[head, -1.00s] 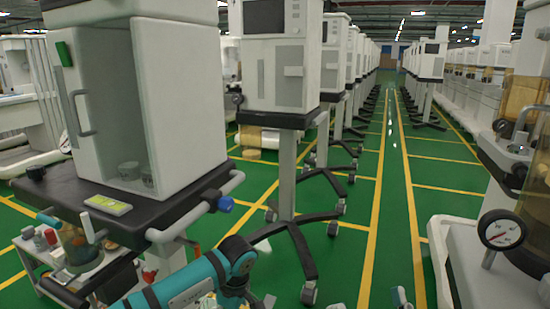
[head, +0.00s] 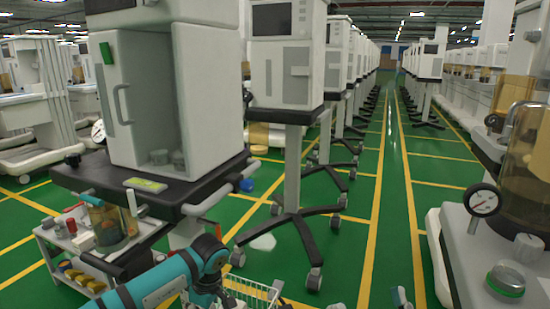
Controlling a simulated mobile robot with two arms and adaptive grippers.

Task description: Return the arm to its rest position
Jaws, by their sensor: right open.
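My teal arm (head: 165,285) reaches in from the bottom left in the head view. It bends at a dark and teal joint (head: 208,254) in front of the left cart, and its lower part runs out of the frame. My left gripper is not visible. My right gripper (head: 400,298) shows only as small grey tips at the bottom edge, over the green floor. It is open, and nothing is seen between the tips. The rest of the right arm is out of view.
A cart (head: 170,185) with a tall white cabinet (head: 205,95) stands close on the left. A side shelf (head: 85,240) holds a jar. A wire basket (head: 245,290) is beside my arm. A machine with a gauge (head: 482,202) stands right. The aisle (head: 395,180) between is clear.

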